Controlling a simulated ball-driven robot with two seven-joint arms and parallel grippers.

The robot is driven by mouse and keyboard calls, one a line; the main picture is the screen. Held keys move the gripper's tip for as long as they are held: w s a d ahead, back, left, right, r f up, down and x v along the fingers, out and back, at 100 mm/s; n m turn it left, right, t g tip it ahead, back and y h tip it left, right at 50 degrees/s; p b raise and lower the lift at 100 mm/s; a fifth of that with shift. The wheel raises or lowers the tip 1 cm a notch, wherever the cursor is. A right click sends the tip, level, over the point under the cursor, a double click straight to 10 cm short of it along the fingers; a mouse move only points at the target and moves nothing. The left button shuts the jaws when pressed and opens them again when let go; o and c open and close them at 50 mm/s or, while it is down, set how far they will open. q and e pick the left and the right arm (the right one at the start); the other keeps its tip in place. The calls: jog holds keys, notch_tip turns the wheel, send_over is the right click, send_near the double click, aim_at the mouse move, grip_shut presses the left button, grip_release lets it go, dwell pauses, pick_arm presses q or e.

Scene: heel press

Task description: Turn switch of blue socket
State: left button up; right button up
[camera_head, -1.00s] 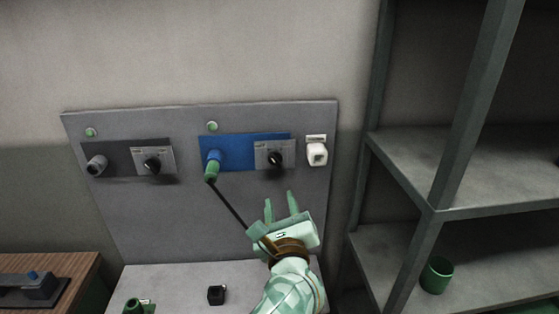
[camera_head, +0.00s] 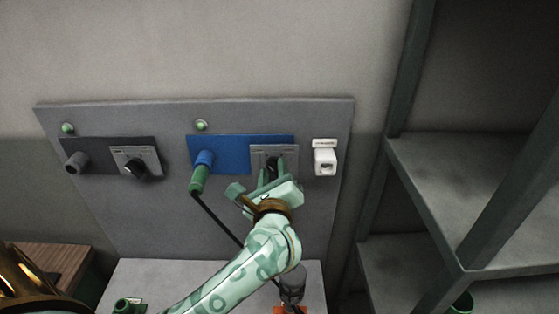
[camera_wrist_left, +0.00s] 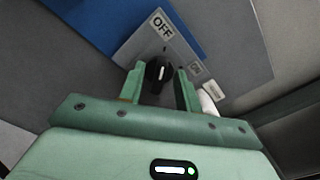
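The blue socket panel (camera_head: 230,152) is on the grey wall board, with a round blue socket (camera_head: 204,159) on its left part. A green plug (camera_head: 199,180) with a dark cable sits at that socket. On the right part is a grey switch plate (camera_head: 262,151) with a black rotary switch (camera_wrist_left: 158,70). The wrist view shows an OFF label (camera_wrist_left: 161,26) and a second, smaller label on the plate. My left gripper (camera_wrist_left: 158,82) is open, one finger on each side of the black switch. Contact with the switch cannot be told. My right gripper is out of view.
A dark socket panel with its own black switch (camera_head: 136,166) is at the left of the board (camera_head: 110,220). A white box (camera_head: 325,160) is right of the blue panel. Dark shelves (camera_head: 440,180) stand at the right. A grey table (camera_head: 140,277) is below.

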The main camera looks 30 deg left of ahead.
pick_arm(q)
jog(key=shift+w+a, duration=0.1)
jog(key=shift+w, duration=0.05)
grip_shut()
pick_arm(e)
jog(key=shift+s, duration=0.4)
